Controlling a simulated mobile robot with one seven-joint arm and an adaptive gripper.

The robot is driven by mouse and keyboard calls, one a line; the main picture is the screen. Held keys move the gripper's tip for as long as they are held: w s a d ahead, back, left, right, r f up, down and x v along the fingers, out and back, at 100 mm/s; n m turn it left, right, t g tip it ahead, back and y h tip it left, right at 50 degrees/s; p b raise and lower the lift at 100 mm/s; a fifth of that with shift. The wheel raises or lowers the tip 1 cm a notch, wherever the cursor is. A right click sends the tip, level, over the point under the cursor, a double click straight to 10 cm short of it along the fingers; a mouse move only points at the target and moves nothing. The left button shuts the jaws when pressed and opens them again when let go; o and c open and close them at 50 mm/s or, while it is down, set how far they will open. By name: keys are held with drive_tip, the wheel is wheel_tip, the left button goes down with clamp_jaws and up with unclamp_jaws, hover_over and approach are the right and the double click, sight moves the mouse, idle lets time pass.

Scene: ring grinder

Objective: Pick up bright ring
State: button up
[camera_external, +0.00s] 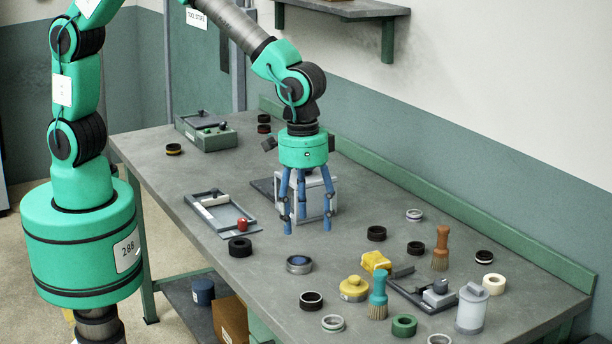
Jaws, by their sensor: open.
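Several rings lie loose on the grey workbench (345,250). The brighter ones are a silvery ring (324,325) near the front edge, a whitish ring (414,220) toward the back, a cream ring (487,289) at the right and a pale ring (430,341) cut by the bottom of the picture. I cannot tell which of them is the bright ring. My gripper (308,226) points down over the middle of the bench, its blue fingers apart and empty. It is left of all four bright rings and touches none. Its fingers partly hide a pale frame standing behind them.
Dark rings, a blue-grey ring (299,270) and a green ring (404,333) lie around. A tray (206,217) lies left of my gripper.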

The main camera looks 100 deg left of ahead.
drive_tip(key=f, duration=0.1)
drive_tip(key=w+d+f, duration=0.1)
drive_tip(key=f, duration=0.2)
drive_tip(key=shift+w+d, duration=0.2)
drive_tip(key=shift+w, duration=0.1)
drive_tip(key=shift+f, duration=0.1)
drive_tip(key=shift+f+b, duration=0.5)
drive_tip(key=shift+f, duration=3.75)
drive_tip(key=shift+f, duration=0.15)
drive_tip(key=shift+f+b, duration=0.5)
drive_tip(key=shift+f, duration=2)
